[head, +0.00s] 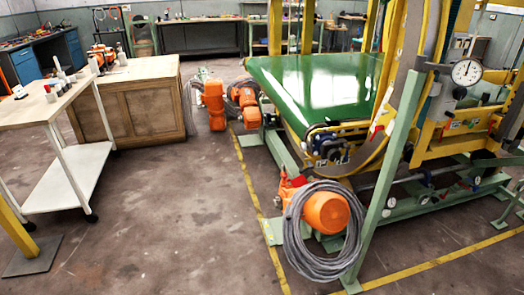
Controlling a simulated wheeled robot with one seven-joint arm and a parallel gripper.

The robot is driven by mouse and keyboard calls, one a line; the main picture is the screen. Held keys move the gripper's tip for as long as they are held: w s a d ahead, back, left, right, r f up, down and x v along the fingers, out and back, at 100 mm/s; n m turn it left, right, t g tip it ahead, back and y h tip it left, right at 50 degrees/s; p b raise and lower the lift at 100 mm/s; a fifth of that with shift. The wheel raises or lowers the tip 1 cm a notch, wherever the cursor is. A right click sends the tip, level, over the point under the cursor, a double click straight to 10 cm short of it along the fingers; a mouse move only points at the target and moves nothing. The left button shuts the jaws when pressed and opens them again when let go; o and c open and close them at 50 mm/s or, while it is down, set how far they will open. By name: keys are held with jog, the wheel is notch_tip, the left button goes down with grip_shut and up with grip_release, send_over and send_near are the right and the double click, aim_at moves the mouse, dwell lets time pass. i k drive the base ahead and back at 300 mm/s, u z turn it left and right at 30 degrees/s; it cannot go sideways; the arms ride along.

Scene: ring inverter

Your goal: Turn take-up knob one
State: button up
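The ring inverter machine (408,115) stands at the right, with green and yellow framing and a large yellow ring section. Several small round knob-like or gauge-like parts (391,202) sit along its low green rail. A cluster of dark round parts (328,146) sits below the front edge of the green table. I cannot tell which of these, if any, is take-up knob one; no label is readable. A round white dial gauge (466,72) is mounted at the upper right of the machine. My gripper is not in view.
An orange motor (326,212) and a coiled grey cable (293,250) stand before the machine. A yellow floor line (262,220) runs along its left side. A white cart (70,182) and wooden cabinet (145,108) stand left. The middle floor (170,225) is clear.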

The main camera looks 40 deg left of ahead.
aim_at(303, 146)
jog(key=u, duration=1.25)
jog(key=i, duration=1)
jog(key=u, duration=0.25)
jog(key=k, duration=0.35)
jog(key=u, duration=1.9)
jog(key=i, duration=1.15)
jog(key=z, duration=0.7)
jog(key=i, duration=0.8)
jog(key=z, duration=0.6)
